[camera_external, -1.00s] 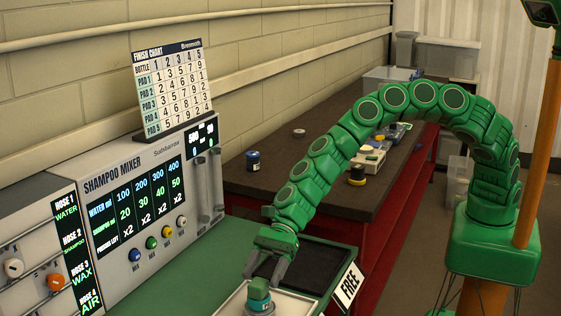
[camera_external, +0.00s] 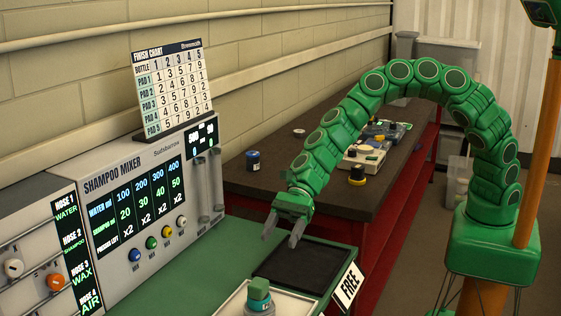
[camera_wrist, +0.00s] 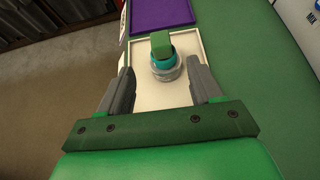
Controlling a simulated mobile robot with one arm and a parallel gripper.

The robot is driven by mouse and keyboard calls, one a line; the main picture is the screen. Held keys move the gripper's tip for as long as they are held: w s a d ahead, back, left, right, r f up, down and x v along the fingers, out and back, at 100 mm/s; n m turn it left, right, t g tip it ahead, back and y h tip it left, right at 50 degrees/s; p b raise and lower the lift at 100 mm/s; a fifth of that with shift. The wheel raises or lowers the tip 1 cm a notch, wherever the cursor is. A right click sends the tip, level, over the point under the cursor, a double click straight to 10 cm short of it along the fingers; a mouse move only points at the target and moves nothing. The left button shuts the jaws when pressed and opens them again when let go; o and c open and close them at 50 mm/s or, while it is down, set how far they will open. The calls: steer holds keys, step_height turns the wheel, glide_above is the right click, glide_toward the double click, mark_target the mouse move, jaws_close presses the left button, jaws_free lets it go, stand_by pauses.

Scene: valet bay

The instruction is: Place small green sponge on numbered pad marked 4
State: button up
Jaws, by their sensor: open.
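A small green block (camera_external: 259,288), which looks like the sponge, sits on top of a teal and grey round holder (camera_external: 262,305) in a white tray (camera_external: 291,303) at the bottom of the external view. The wrist view also shows the green block (camera_wrist: 161,43) on the teal ring, inside the white tray (camera_wrist: 147,94). My gripper (camera_external: 282,238) is open and empty, above and behind the block, apart from it. In the wrist view its fingers (camera_wrist: 160,70) are spread on either side of the tray. No pad marked 4 can be made out.
A dark flat tray (camera_external: 302,266) with a FREE sign (camera_external: 348,285) lies behind the white tray. A purple panel (camera_wrist: 161,14) adjoins the white tray. The shampoo mixer (camera_external: 150,205) and finish chart (camera_external: 171,85) stand left. Small items lie on the brown bench (camera_external: 300,185).

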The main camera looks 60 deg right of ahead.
steer(key=shift+d+r, duration=0.15)
steer(key=shift+d, duration=0.25)
steer(key=shift+r, duration=0.1)
